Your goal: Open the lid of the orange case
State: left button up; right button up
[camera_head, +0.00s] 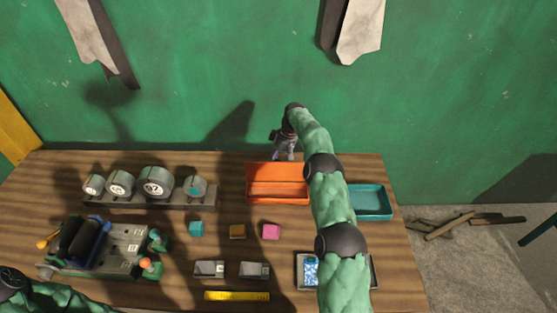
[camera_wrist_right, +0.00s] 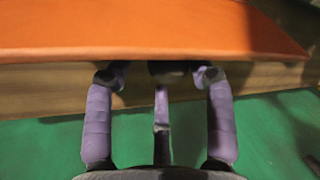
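The orange case (camera_head: 262,196) sits near the back of the wooden table in the head view. Its orange surface also fills the top of the right wrist view (camera_wrist_right: 150,28).
A teal tray (camera_head: 371,202) is right of the case. Small teal (camera_head: 196,229), brown (camera_head: 237,232) and pink (camera_head: 271,232) blocks lie in front. The green wall (camera_head: 225,85) stands close behind the table.

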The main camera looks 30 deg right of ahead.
pick_arm(q)
jog(key=shift+s+a+r, duration=0.1)
jog(key=shift+s+r, duration=0.05)
jog(key=shift+s, duration=0.2)
pick_arm(e)
jog(key=v, duration=0.8)
jog(key=shift+s+a+r, duration=0.3)
jog(key=shift+s+r, duration=0.05)
jog(key=shift+s, duration=0.05)
pick_arm(q)
jog(key=shift+r, duration=0.1)
pick_arm(e)
jog(key=shift+r, duration=0.1)
